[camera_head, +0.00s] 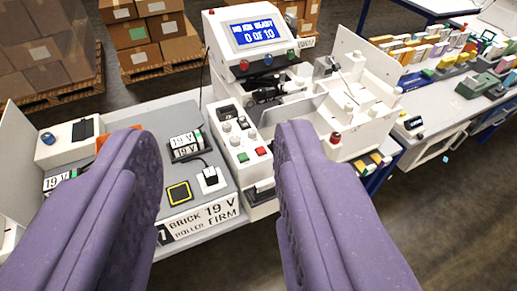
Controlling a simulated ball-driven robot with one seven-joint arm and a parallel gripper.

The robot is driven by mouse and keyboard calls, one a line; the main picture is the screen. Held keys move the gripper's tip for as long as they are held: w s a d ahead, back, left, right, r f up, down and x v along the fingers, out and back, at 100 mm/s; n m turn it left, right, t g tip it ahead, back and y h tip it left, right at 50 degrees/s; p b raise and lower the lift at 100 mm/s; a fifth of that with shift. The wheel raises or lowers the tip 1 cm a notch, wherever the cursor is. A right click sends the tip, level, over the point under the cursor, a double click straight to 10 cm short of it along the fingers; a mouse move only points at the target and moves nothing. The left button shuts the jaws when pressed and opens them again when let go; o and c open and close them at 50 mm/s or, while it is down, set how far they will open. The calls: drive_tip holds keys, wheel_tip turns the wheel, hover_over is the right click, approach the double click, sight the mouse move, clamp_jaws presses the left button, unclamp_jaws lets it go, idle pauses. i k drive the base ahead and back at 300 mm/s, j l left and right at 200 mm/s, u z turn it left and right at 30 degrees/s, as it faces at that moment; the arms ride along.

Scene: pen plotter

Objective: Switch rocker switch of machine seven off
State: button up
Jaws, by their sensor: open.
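My gripper (217,135) is open and empty, its two purple fingers reaching up from the bottom of the view. Between and beyond the fingertips stands a white machine (243,72) with a blue screen (255,33) reading "0 OF 10". Its front panel (245,145) carries knobs, a green and a red button, and a black switch-like part (228,114). A small white block with a dark top (210,178) sits on the grey bench left of the panel. I cannot tell which part is the rocker switch.
Labelled "19 V" blocks (186,146) and a yellow-edged black pad (179,193) lie on the grey bench. An upright white plate (366,66) stands at the machine's right. Cardboard boxes (150,35) are stacked behind. A table with colourful items (440,60) is at right.

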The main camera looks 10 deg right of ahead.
sight(243, 121)
drive_tip(key=i+l, duration=0.15)
drive_tip(key=i, duration=0.45)
drive_tip(key=i+l, duration=0.1)
drive_tip(key=i, duration=0.55)
drive_tip(key=u, duration=0.05)
